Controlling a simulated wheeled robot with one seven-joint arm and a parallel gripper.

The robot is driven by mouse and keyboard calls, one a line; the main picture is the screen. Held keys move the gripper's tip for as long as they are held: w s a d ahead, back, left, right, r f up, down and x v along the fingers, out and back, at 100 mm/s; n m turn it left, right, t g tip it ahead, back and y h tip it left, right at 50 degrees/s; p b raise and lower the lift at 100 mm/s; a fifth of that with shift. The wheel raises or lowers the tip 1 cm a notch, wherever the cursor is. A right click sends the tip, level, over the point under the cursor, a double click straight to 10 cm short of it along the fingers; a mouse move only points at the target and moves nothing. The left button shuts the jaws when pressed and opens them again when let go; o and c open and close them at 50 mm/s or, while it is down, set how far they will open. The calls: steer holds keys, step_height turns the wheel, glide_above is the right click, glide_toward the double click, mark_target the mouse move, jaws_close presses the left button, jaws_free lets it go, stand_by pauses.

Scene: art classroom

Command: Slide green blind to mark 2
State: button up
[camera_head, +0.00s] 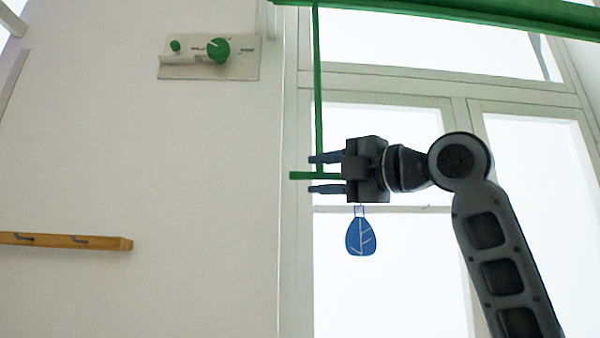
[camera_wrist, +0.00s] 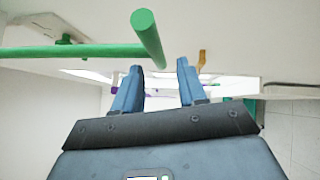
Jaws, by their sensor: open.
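The green blind shows as a long green rail (camera_head: 470,14) along the top of the window in the head view. A thin green rod (camera_head: 318,90) hangs from it and meets a short green crossbar handle (camera_head: 303,176). My gripper (camera_head: 312,173) is open, its blue fingers one above and one below the handle. In the wrist view, the handle's round end (camera_wrist: 144,20) points toward the camera and the rod (camera_wrist: 75,51) runs left from it. The handle lines up with the gap between my fingertips (camera_wrist: 158,70); contact cannot be told. No mark 2 is readable.
A pale wall panel (camera_head: 175,71) with a large green knob (camera_head: 218,50) and a small one is at upper left. A wooden ledge (camera_head: 65,241) juts from the left wall. A blue leaf-shaped tag (camera_head: 360,237) hangs below my gripper. The window frame (camera_head: 295,250) stands behind.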

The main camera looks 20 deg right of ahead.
mark_target(306, 176)
steer(key=p+x, duration=0.1)
steer(key=x, duration=0.4)
jaws_close()
stand_by(0.3)
